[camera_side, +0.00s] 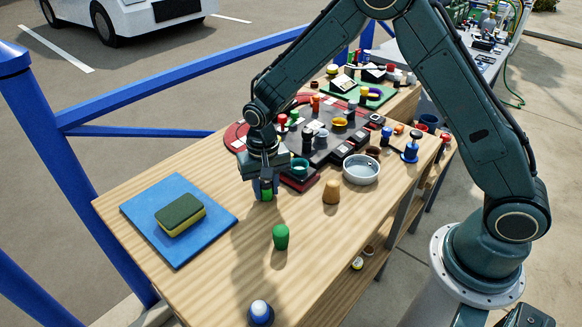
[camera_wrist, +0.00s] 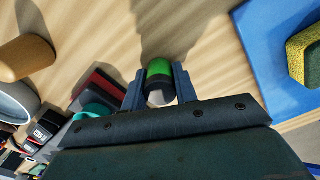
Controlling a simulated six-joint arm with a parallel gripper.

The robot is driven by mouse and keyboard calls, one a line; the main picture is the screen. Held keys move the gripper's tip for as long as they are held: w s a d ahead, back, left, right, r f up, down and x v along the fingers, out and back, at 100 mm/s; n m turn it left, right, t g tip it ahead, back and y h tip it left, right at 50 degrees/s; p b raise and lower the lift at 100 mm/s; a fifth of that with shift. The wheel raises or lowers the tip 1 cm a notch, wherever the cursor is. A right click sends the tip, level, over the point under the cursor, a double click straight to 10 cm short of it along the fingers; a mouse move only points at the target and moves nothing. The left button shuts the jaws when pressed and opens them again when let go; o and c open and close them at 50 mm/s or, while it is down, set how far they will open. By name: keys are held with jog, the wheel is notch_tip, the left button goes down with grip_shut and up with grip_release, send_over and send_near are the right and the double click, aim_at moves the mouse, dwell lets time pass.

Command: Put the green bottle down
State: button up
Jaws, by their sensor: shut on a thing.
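My gripper (camera_side: 265,188) points down over the wooden table, low above its middle, shut on the green bottle (camera_side: 267,196). In the side view the fingers and wrist hide most of the bottle. The wrist view shows the green bottle (camera_wrist: 159,68) between the two blue fingers (camera_wrist: 158,84), with a dark band at its end. I cannot tell whether its base touches the wood. A second green rounded piece (camera_side: 281,237) stands upright on the table, nearer the side camera and apart from my gripper.
A blue mat (camera_side: 140,208) with a green-yellow sponge (camera_side: 180,214) lies to the left. A wooden peg (camera_side: 331,192) and a grey bowl (camera_side: 360,170) stand right. A blue-white piece (camera_side: 260,312) is at the front. Crowded dark panels (camera_side: 318,140) lie behind. Bare wood surrounds the green piece.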

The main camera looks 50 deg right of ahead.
aim_at(265, 182)
jog(key=shift+f, duration=0.1)
jog(key=o, duration=1)
jog(key=shift+c, duration=0.2)
notch_tip(265, 182, up, 11)
jog(key=shift+r, duration=0.65)
